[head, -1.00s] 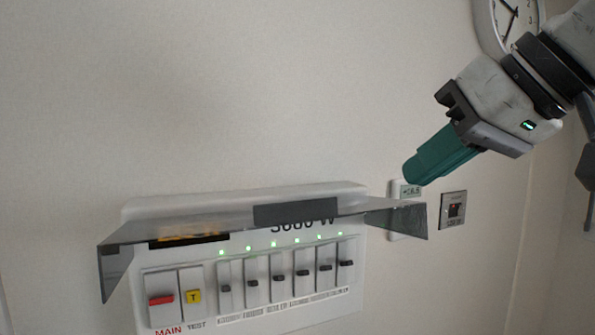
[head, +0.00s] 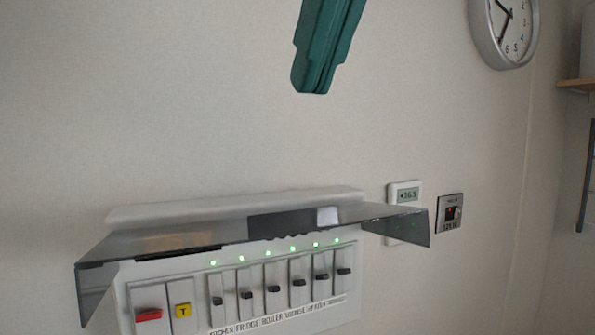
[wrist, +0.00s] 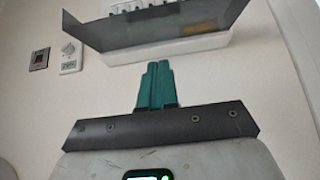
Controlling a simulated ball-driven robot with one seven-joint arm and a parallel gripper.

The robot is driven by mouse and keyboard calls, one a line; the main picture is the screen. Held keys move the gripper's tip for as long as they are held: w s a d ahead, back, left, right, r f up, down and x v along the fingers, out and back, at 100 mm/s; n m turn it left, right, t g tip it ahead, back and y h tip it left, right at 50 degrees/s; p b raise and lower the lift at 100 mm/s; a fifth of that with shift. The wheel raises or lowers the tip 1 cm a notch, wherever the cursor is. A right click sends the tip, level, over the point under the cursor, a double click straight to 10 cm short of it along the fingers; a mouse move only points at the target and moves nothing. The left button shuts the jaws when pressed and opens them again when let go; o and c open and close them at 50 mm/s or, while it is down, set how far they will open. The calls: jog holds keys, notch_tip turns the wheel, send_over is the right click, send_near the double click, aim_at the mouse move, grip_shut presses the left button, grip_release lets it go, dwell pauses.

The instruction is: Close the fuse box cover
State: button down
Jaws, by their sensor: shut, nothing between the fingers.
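The fuse box (head: 130,290) is a white panel on the wall at the lower left of the head view, with a row of switches and green lights. Its smoky transparent cover (head: 200,236) is swung up and sticks out from the top edge, open. The cover also shows at the top of the wrist view (wrist: 150,32). My gripper (head: 312,88) has green fingers, shut and empty. It hangs above the cover in the head view, apart from it. In the wrist view the fingers (wrist: 156,70) point toward the fuse box.
A small display unit (head: 404,195) and a dark square wall switch (head: 449,213) sit on the wall right of the fuse box. A round clock (head: 505,30) hangs at the upper right, with a shelf (head: 578,86) beyond. The wall above the cover is clear.

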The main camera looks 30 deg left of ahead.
jog(key=p, duration=0.1)
send_over(274, 233)
jog(key=w+d, duration=0.1)
jog(key=d, duration=0.1)
notch_tip(274, 233, down, 5)
notch_tip(274, 233, down, 4)
jog(key=shift+f+p, duration=0.25)
jog(key=shift+p, duration=0.1)
